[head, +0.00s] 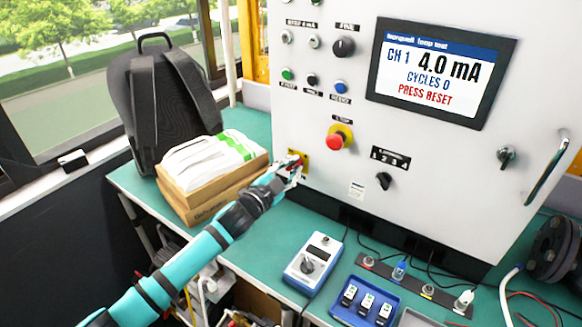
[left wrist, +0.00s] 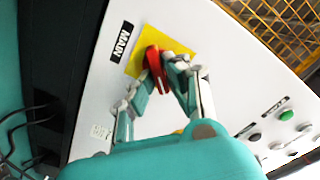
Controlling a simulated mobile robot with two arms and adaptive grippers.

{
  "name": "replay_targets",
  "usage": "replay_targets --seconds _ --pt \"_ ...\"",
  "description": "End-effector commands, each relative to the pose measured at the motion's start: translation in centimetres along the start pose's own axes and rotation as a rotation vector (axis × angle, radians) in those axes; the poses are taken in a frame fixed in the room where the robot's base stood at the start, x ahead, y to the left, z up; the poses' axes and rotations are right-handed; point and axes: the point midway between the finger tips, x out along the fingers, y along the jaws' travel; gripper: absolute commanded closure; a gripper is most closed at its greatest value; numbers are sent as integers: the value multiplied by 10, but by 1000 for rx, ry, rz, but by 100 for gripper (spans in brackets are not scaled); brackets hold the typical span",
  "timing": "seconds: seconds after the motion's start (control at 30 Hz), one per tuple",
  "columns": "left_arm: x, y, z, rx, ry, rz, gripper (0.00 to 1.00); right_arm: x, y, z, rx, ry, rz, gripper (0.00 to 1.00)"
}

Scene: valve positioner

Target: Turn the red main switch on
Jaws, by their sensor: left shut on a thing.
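The red main switch (left wrist: 153,62) sits on a yellow plate (left wrist: 183,46) beside a black label reading MAIN (left wrist: 122,42) in the left wrist view. In the head view, the yellow plate (head: 304,156) is at the lower left of the white panel, mostly covered by my left gripper (head: 294,168). My left gripper (left wrist: 160,80) is shut on the red switch handle, with one finger on each side. The fingers hide part of the handle, and I cannot tell its exact set position. My right gripper is in neither view.
The panel carries a red emergency stop knob (head: 339,137), a black selector (head: 383,180) and a lit screen (head: 440,72) reading 4.0 mA and PRESS RESET. Boxes (head: 213,193) and a backpack (head: 160,97) stand left of the arm. A blue-white meter (head: 314,262) lies on the bench.

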Motion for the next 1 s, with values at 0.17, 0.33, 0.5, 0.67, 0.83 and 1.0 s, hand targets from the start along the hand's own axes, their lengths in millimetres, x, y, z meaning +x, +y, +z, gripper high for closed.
replay_targets --seconds 0.17,0.33,0.5,0.67,0.83,1.0 --pt "0 1 1 31 -1 1 100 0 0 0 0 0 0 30" --pt "0 1 1 38 -1 1 100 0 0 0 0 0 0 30" --pt "0 1 1 39 -2 1 100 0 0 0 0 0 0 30" --pt "0 1 1 38 -2 2 79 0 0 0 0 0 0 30" --pt "0 1 1 37 -1 1 65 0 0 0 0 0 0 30" --pt "0 1 0 36 -1 1 65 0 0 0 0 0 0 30"
